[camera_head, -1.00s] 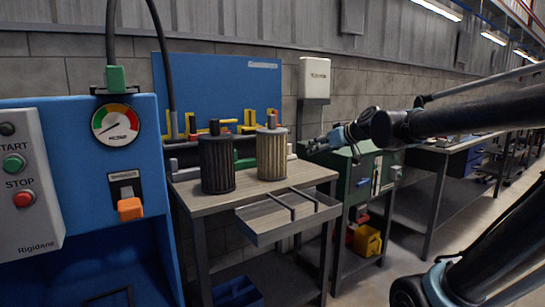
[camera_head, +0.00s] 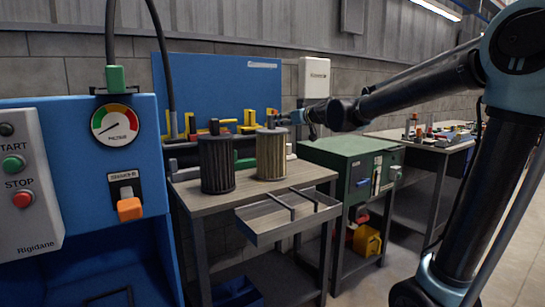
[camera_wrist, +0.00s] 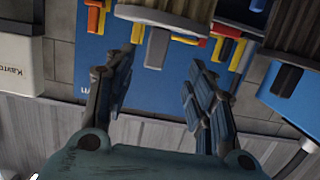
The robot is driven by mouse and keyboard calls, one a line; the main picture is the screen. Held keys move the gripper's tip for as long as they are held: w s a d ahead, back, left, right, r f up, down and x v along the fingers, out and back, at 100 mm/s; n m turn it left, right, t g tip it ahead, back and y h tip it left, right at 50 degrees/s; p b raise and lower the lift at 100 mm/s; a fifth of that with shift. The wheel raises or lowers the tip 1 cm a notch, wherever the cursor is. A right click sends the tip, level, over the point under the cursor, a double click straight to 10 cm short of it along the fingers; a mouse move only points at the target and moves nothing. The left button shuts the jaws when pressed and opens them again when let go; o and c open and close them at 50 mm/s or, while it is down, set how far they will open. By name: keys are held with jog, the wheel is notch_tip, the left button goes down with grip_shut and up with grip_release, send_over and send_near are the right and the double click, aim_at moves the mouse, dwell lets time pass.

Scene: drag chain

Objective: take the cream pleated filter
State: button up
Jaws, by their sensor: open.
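The cream pleated filter (camera_head: 271,157) stands upright on the workbench, to the right of a dark pleated filter (camera_head: 217,165). My gripper (camera_head: 284,118) is at the height of the cream filter's top stem, just to its right in the head view. In the wrist view, which is upside down, my gripper (camera_wrist: 155,70) is open, its two fingers apart with nothing between them. The cream filter (camera_wrist: 172,10) and its grey stem (camera_wrist: 157,50) show at the top, beyond the fingertips. I cannot tell how far off it is.
The workbench (camera_head: 200,199) has a divided metal tray (camera_head: 268,236) at its front. A blue back panel (camera_head: 228,85) and yellow and red parts stand behind the filters. A green cabinet (camera_head: 340,160) is on the right. A blue machine with a gauge (camera_head: 115,124) is on the left.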

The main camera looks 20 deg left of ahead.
aim_at(272, 122)
jog(key=x, duration=0.5)
jog(key=shift+w+a+f, duration=0.15)
jog(key=shift+a, duration=0.05)
jog(key=shift+w+d+x, duration=0.1)
jog(key=shift+w+x, duration=0.05)
jog(key=shift+x, duration=1.2)
jog(key=shift+w+d+x, duration=0.1)
jog(key=shift+d+x, duration=0.05)
jog(key=shift+x, duration=1.25)
jog(key=shift+f, duration=0.15)
grip_shut()
